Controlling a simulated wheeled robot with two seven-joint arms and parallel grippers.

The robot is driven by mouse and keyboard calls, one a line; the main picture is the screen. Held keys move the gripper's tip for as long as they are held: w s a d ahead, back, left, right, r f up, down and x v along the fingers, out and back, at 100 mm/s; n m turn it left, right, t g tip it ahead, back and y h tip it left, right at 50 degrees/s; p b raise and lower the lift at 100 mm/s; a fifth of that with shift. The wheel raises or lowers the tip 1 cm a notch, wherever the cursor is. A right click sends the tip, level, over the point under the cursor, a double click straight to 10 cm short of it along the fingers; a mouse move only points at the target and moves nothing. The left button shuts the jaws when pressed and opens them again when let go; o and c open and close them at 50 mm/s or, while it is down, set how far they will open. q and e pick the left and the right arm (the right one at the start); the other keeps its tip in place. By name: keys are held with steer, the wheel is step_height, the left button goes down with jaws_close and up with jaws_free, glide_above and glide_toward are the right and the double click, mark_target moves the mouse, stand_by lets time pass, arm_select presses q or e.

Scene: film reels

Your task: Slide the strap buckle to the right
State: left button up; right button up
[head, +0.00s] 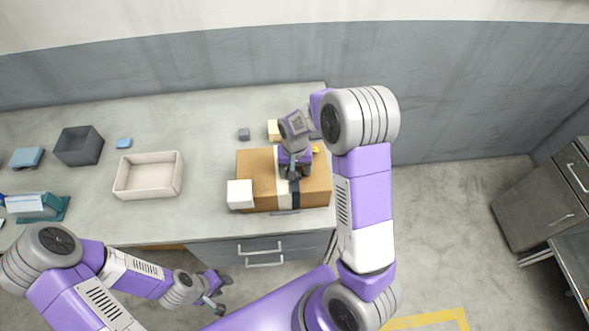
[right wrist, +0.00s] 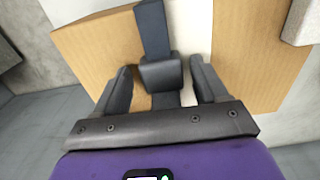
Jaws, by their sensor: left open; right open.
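A brown cardboard box (head: 257,166) lies on the counter with a pale band (head: 282,190) and a dark strap (head: 295,196) across it. In the right wrist view the dark strap (right wrist: 152,28) passes through a dark, block-shaped buckle (right wrist: 161,74). My right gripper (right wrist: 163,88) is open, with one finger on each side of the buckle and a gap at each side. In the head view the right gripper (head: 293,172) is over the box and largely hides the buckle. My left gripper (head: 217,293) is open and empty, in front of the counter.
A white block (head: 240,194) is at the box's front left corner. A cream tray (head: 120,188), a dark grey bin (head: 79,146) and small blue items stand to the left. A small grey block (head: 244,134) and a yellowish block (head: 273,130) are behind the box.

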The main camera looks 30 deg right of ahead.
steer(key=shift+r, duration=0.1)
step_height(320, 180, up, 7)
steer(key=shift+r, duration=0.2)
stand_by(0.6)
